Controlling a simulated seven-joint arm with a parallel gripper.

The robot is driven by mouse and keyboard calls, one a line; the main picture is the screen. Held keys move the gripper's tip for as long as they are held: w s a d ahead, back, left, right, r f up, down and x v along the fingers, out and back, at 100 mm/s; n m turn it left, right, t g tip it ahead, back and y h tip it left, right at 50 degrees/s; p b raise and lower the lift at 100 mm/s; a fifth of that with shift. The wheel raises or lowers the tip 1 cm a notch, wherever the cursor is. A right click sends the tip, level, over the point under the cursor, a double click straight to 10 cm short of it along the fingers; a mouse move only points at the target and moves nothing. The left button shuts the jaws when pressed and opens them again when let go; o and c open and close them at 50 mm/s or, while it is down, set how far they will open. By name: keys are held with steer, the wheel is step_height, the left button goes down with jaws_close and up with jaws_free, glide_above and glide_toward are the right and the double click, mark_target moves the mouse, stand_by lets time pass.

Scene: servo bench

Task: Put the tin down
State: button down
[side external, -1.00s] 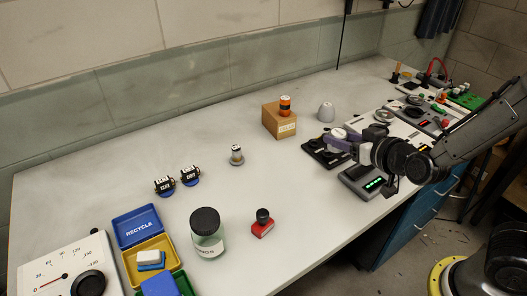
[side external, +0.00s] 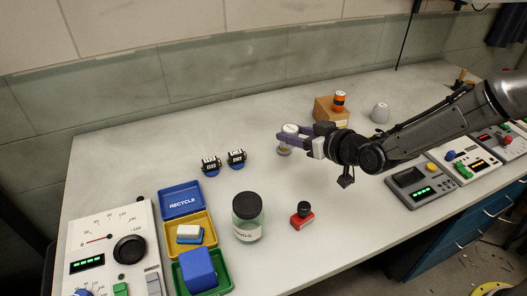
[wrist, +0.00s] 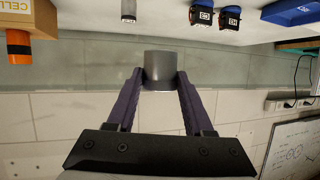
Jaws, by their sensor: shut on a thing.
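The tin (wrist: 160,68) is a plain grey cylinder in the wrist view, whose picture is upside down. In the side view its pale round top (side external: 291,128) shows between my fingers. My gripper (side external: 288,135) reaches in from the right with its purple fingers shut on the tin's sides. It also shows in the wrist view (wrist: 160,88). The tin appears held above the bench (side external: 340,200), in front of the back wall. A small object (side external: 284,151) stands just below it in the side view, partly hidden by my gripper.
Two black-and-blue items (side external: 236,158) stand to the left. A green jar with a black lid (side external: 247,215) and a red stamp (side external: 302,214) are nearer the front. A cardboard box (side external: 328,111) with an orange cylinder (side external: 339,100) stands behind my arm.

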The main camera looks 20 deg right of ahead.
steer(key=a+x, duration=0.1)
steer(key=x, duration=0.5)
glide_above(264, 161)
steer(key=f, duration=0.5)
steer(key=shift+s+d, duration=0.15)
steer(key=shift+s, duration=0.1)
steer(key=shift+w+f, duration=0.3)
steer(key=shift+f, duration=1.6)
steer(key=shift+f, duration=0.15)
steer(key=shift+c, duration=1.4)
jaws_free()
